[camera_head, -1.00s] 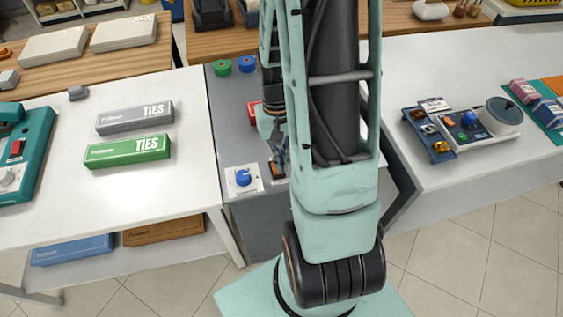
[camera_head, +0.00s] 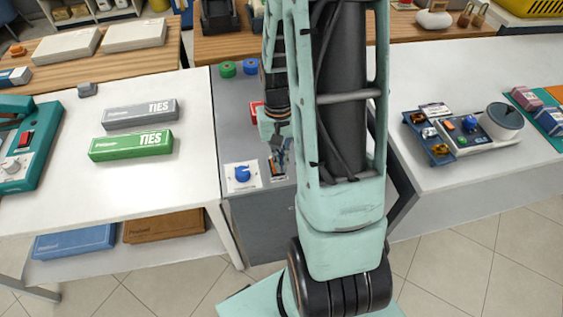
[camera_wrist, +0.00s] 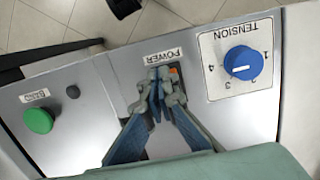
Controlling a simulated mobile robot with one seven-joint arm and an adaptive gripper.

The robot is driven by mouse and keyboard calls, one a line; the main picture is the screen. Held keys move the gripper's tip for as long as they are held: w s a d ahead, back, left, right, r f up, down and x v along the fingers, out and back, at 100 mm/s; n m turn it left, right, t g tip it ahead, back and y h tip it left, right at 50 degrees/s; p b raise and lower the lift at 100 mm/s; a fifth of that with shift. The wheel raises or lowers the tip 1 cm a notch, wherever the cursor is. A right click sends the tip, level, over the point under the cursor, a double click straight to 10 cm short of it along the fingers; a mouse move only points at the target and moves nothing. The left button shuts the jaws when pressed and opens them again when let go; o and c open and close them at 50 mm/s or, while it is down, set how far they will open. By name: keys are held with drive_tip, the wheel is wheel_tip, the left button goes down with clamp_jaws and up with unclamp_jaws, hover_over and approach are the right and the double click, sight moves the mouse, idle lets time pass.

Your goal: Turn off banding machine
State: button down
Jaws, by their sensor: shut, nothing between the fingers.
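The banding machine (camera_head: 258,222) is a grey cabinet between two white tables in the head view. In the wrist view its panel (camera_wrist: 100,90) carries a POWER label (camera_wrist: 169,57), an orange-red power switch (camera_wrist: 175,72), a blue TENSION knob (camera_wrist: 242,62) and a green BAND button (camera_wrist: 38,120). My gripper (camera_wrist: 160,88) is shut and empty, with its fingertips right at the power switch. The fingers hide most of the switch, so I cannot tell its position or whether they touch it. In the head view my gripper (camera_head: 277,165) is beside the blue knob (camera_head: 242,174).
A green TIES box (camera_head: 130,146) and a grey TIES box (camera_head: 140,114) lie on the left table. A teal device with a red switch (camera_head: 26,138) stands at far left. A tray with small parts (camera_head: 428,134) is on the right table. My arm hides part of the cabinet top.

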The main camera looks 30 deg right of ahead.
drive_tip(key=shift+w+d+r, duration=0.2)
drive_tip(key=shift+w+r, duration=0.1)
drive_tip(key=shift+w, duration=0.35)
drive_tip(key=shift+r+p, duration=0.25)
drive_tip(key=shift+p, duration=0.2)
wheel_tip(320, 180, up, 13)
drive_tip(key=s+p, duration=0.2)
drive_tip(key=shift+s+a+p, duration=0.3)
drive_tip(key=shift+a, duration=0.1)
drive_tip(key=shift+r, duration=0.1)
